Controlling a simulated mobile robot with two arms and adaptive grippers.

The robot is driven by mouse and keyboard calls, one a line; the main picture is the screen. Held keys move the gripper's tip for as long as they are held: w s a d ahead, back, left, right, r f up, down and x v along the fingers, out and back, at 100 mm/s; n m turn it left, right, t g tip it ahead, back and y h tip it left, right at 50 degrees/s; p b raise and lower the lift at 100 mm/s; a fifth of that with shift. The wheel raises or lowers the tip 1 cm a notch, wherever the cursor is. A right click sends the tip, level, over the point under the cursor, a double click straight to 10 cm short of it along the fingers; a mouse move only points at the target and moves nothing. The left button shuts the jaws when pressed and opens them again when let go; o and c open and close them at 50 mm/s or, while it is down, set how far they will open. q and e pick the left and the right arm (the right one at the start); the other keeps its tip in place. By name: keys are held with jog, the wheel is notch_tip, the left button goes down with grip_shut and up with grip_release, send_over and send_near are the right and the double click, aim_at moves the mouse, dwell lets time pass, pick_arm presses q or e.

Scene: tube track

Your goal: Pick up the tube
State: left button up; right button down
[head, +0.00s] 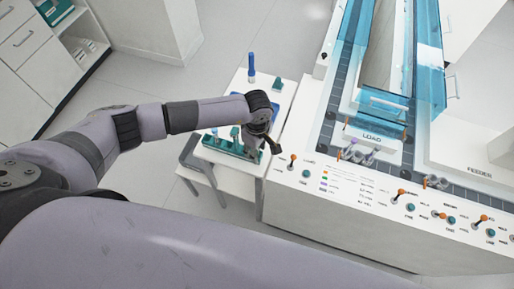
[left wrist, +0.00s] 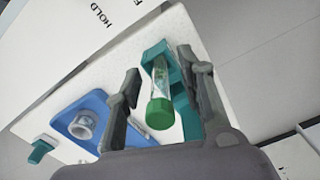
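In the left wrist view a clear tube with a green cap (left wrist: 160,112) lies between the two fingers of my left gripper (left wrist: 160,68). The tube is at a teal holder (left wrist: 152,52) on a white surface. The fingers are spread apart, with a visible gap on either side of the tube. In the head view my left gripper (head: 264,145) is over the right end of a teal rack (head: 222,146) on a small white table; the tube cannot be told apart there. My right gripper is in neither view.
A blue tray (left wrist: 70,117) with a grey ring-shaped part lies beside the holder. A tall blue tube (head: 251,64) stands at the table's back. The white machine (head: 340,185), with switches and a loading track, stands close on the right.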

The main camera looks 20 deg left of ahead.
pick_arm(q)
jog(key=shift+c, duration=2)
jog(key=c, duration=0.4)
grip_shut()
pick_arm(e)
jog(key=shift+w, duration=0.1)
pick_arm(q)
jog(key=shift+r, duration=0.1)
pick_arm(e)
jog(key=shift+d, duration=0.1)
